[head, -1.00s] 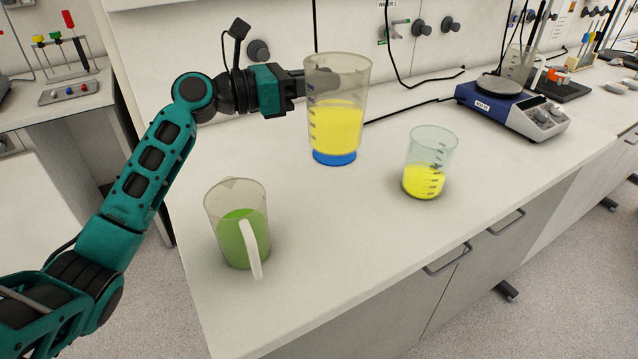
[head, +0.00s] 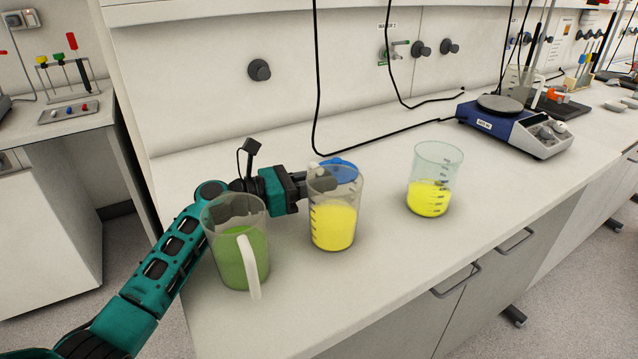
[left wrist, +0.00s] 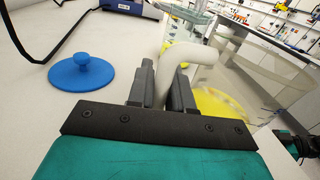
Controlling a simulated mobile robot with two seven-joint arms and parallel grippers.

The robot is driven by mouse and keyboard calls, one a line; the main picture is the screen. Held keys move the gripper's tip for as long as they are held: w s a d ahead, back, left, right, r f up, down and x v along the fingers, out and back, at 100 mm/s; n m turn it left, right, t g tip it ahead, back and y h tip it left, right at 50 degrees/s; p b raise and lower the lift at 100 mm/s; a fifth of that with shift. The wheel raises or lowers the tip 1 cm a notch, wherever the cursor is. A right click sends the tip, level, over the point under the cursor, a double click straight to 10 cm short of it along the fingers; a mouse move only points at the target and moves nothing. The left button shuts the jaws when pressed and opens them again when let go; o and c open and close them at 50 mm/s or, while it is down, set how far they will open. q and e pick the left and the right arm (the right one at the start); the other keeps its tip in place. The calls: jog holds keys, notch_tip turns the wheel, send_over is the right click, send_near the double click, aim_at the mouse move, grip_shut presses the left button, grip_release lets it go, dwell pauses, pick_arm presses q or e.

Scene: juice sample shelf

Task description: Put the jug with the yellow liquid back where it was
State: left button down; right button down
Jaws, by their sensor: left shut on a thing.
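The jug with the yellow liquid (head: 333,225) is clear and upright, at the front middle of the counter in the head view. My left gripper (head: 304,187) comes at it from the left. In the left wrist view my left gripper (left wrist: 164,78) is shut on the jug's white handle (left wrist: 180,55), and the yellow liquid (left wrist: 222,108) shows at the right. I cannot tell whether the jug's base touches the counter. A round blue lid with a knob (left wrist: 82,76) lies on the counter; in the head view the lid (head: 341,168) is behind the jug, partly hidden.
A jug of green liquid (head: 238,257) stands close left of the held jug, in front of my arm. A clear beaker with yellow liquid (head: 430,197) stands to the right. A blue stirrer (head: 512,125) and black cables are at the back. The counter front right is free.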

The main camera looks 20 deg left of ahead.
pick_arm(q)
jog(key=shift+r, duration=0.1)
jog(key=c, duration=1)
grip_release()
jog(key=shift+c, duration=0.2)
jog(key=v, duration=1.2)
jog(key=shift+s+a, duration=0.1)
